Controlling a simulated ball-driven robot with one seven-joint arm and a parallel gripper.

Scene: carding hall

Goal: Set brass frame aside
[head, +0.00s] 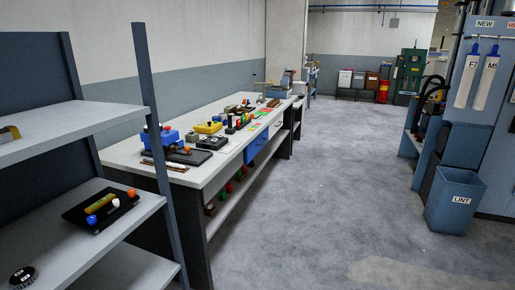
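A brass-coloured piece (9,133) lies on the upper shelf at the left edge of the head view. The picture edge cuts it off, so I cannot tell if it is the brass frame. No other clearly frame-shaped brass thing can be made out. My gripper is not in view.
The grey shelf rack (148,150) stands close at left, a dark round piece (22,278) on it. A long workbench (210,170) behind holds a blue box (160,137) and many small parts. A lint bin (455,205) stands right. The floor between is clear.

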